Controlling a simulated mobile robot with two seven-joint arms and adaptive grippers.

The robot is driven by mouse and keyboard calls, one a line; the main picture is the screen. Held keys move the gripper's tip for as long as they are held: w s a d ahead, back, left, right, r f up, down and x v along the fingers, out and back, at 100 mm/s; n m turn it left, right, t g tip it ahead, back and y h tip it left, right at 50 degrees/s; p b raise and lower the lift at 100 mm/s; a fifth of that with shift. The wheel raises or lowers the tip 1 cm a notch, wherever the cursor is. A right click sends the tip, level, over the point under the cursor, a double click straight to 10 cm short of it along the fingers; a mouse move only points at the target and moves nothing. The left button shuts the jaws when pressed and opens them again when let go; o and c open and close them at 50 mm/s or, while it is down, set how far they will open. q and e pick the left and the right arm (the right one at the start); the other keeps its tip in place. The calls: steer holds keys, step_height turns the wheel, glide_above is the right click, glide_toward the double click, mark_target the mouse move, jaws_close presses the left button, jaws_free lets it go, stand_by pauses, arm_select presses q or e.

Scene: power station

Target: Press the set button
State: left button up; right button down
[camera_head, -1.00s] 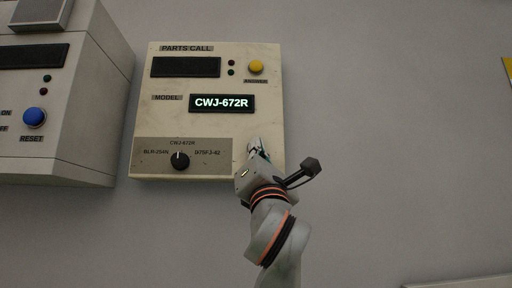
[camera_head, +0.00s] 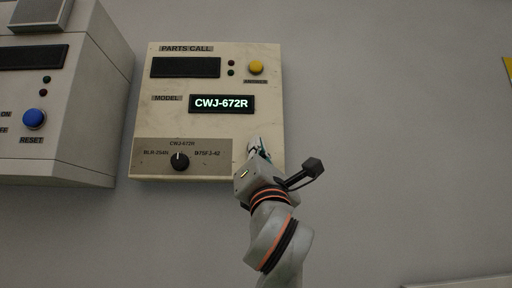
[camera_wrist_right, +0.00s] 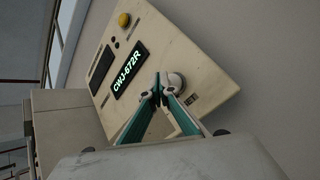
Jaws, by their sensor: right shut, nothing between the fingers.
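The parts call panel (camera_head: 240,120) is a cream box on the grey wall, with its lit model display (camera_head: 221,103) reading CWJ-672R. The set button is a pale round knob (camera_wrist_right: 174,81) beside a small label (camera_wrist_right: 191,98) in the right wrist view. My right gripper (camera_head: 258,151) is at the lower right of the panel; it also shows in the right wrist view (camera_wrist_right: 161,89). It is shut and empty, with its tips at the button's edge. I cannot tell whether they touch. In the head view my gripper largely covers this spot. My left gripper is not in view.
A yellow answer button (camera_head: 256,67) sits at the panel's upper right. A black selector knob (camera_head: 180,161) is at its lower left, pointing up. Another console with a blue reset button (camera_head: 34,118) stands at left.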

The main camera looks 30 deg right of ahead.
steer(key=shift+a, duration=0.1)
steer(key=s, duration=0.1)
steer(key=s+a+p, duration=0.1)
steer(key=s, duration=0.1)
steer(key=s+a, duration=0.1)
steer(key=shift+s+a, duration=0.15)
steer(key=shift+a, duration=0.1)
stand_by(0.8)
